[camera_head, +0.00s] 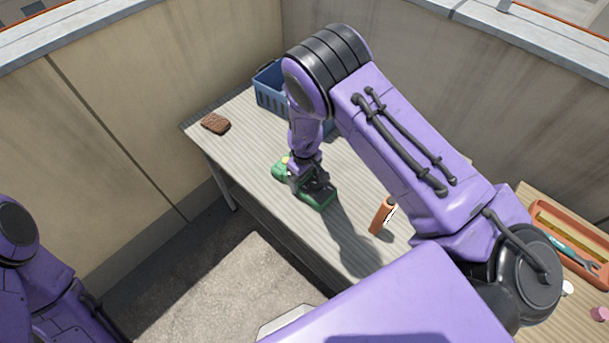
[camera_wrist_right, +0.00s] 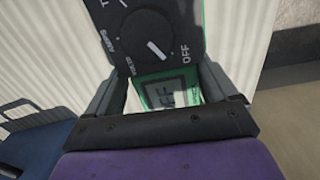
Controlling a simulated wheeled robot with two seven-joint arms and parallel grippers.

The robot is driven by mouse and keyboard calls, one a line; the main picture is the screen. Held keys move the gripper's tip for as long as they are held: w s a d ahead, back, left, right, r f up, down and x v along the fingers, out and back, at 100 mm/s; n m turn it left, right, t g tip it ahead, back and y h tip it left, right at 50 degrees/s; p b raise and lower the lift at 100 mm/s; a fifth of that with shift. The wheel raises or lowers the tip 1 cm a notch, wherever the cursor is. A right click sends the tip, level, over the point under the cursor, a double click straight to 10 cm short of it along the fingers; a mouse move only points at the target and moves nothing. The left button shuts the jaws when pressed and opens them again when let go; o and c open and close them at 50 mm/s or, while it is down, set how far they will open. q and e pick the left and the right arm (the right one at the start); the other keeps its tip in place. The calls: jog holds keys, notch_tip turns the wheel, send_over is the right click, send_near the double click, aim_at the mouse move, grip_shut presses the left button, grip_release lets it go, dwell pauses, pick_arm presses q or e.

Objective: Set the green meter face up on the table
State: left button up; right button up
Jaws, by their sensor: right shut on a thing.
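The green meter (camera_head: 322,199) is at the front left part of the striped table (camera_head: 250,140), with green ends showing on both sides of my right gripper (camera_head: 306,183). My right gripper is shut on the meter from above. In the right wrist view, the meter's dark dial face (camera_wrist_right: 150,40), with a white pointer and OFF lettering, sits between the fingers and faces the camera. A display (camera_wrist_right: 165,95) shows below the dial. The gripper covers the meter's middle in the head view. I cannot tell if its underside touches the table. My left gripper is out of view.
A blue basket (camera_head: 268,92) stands at the back, partly behind my right arm. A brown block (camera_head: 215,123) lies at the left corner. An orange tool tray (camera_head: 562,225) is at far right. Walls border the table.

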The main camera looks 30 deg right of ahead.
jog(key=shift+f, duration=0.1)
jog(key=o, duration=1.2)
notch_tip(320, 180, up, 12)
jog(key=shift+r+b, duration=0.2)
jog(key=shift+b, duration=0.75)
